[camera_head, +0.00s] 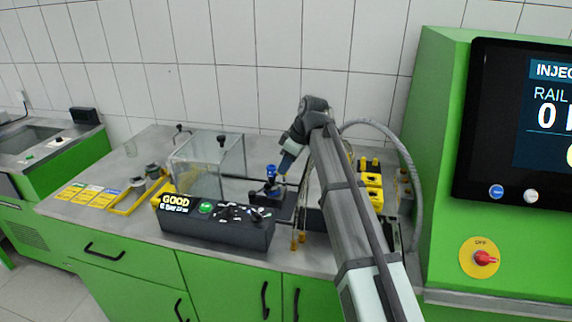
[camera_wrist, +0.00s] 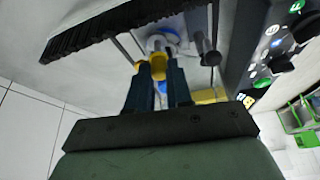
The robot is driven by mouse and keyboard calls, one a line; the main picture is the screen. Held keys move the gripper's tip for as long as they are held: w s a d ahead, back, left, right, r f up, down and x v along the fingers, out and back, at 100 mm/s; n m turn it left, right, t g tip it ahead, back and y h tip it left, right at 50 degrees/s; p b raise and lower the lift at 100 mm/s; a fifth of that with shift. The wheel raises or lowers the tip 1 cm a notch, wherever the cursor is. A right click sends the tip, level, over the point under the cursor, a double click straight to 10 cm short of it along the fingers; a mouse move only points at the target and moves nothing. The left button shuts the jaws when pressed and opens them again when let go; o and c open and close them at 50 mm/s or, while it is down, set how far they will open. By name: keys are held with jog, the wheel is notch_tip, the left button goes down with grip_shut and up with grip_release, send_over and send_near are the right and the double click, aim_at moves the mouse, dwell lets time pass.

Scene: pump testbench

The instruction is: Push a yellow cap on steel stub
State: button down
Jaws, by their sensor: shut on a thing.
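My gripper (camera_wrist: 158,70) points at the pump fixture with its two dark blue fingers shut on a yellow cap (camera_wrist: 156,63). In the head view my gripper (camera_head: 286,161) is beside a blue-topped part (camera_head: 271,171) on a dark fixture block (camera_head: 266,197). In the wrist view a pale round part with a blue ring (camera_wrist: 163,40) lies just beyond the cap. I cannot tell whether the cap touches it. The steel stub is not clearly visible; the cap and fingers may hide it.
A dark control box with a GOOD display (camera_head: 215,221) stands in front of the fixture. A clear guard box (camera_head: 209,160) is to the left. Yellow trays (camera_head: 131,201) lie further left. Yellow blocks (camera_head: 371,183) and a green cabinet (camera_head: 440,130) are to the right.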

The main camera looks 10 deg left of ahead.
jog(key=shift+f, duration=1.25)
dwell(1.1)
jog(key=c, duration=0.9)
grip_release()
jog(key=shift+c, duration=0.2)
jog(key=shift+r, duration=0.1)
jog(key=shift+r, duration=3.4)
